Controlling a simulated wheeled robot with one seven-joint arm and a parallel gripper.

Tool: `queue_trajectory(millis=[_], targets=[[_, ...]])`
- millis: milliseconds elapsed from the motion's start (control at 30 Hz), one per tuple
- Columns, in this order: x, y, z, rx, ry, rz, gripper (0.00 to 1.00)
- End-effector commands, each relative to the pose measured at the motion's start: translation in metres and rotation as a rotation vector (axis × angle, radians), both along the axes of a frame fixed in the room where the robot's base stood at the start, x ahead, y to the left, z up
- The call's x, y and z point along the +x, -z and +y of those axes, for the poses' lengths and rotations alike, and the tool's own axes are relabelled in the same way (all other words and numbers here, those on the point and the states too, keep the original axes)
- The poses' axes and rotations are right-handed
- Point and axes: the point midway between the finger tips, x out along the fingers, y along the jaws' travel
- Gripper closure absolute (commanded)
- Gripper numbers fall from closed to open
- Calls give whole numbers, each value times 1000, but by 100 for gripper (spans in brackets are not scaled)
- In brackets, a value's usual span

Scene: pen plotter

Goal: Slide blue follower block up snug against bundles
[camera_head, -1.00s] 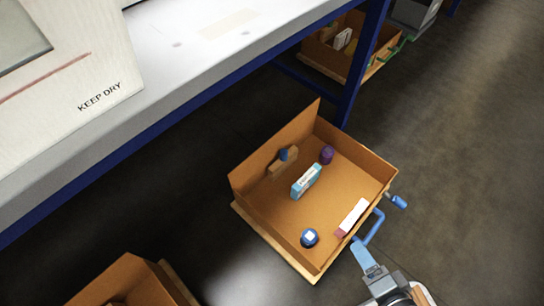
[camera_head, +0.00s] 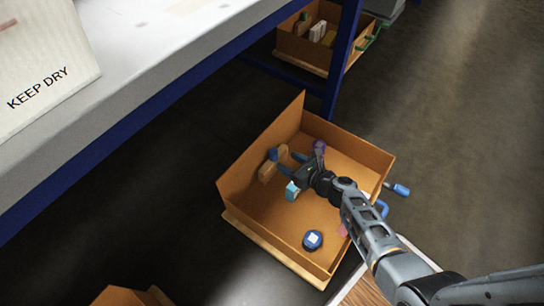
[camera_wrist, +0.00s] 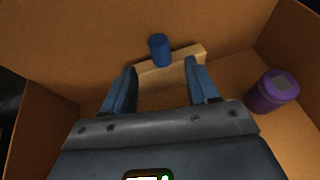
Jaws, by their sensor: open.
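A tan wooden block with a blue cylindrical knob (camera_wrist: 159,49) lies against the back wall of an open cardboard bin; the knob also shows in the head view (camera_head: 273,154). No block that is blue all over shows. My gripper (camera_head: 287,163) reaches into the bin from the right, open and empty. In the wrist view its two blue fingers point at the block, with the knob ahead and between their lines. Contact with the block cannot be told. Nothing clearly looks like bundles. A light-blue box (camera_head: 292,191) is partly hidden beneath my gripper.
A purple jar (camera_wrist: 271,91) stands right of my fingers. A blue round item with a white label (camera_head: 312,240) sits at the bin's front. The bin walls (camera_head: 262,132) rise around. A blue handle (camera_head: 397,189) sticks out on the right. A shelf (camera_head: 150,70) overhangs at left.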

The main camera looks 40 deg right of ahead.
Motion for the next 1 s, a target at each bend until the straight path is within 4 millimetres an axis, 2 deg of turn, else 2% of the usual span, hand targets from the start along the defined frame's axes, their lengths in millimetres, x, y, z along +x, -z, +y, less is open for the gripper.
queue_trajectory(millis=[233, 400, 600, 833, 1000], targets=[[36, 18, 0, -4, -4, -1, 41], [55, 25, 0, -5, -3, 0, 41], [63, 27, 1, -4, -3, 1, 41], [63, 26, 1, -6, -2, 2, 42], [63, 26, 1, -6, -2, 2, 58]])
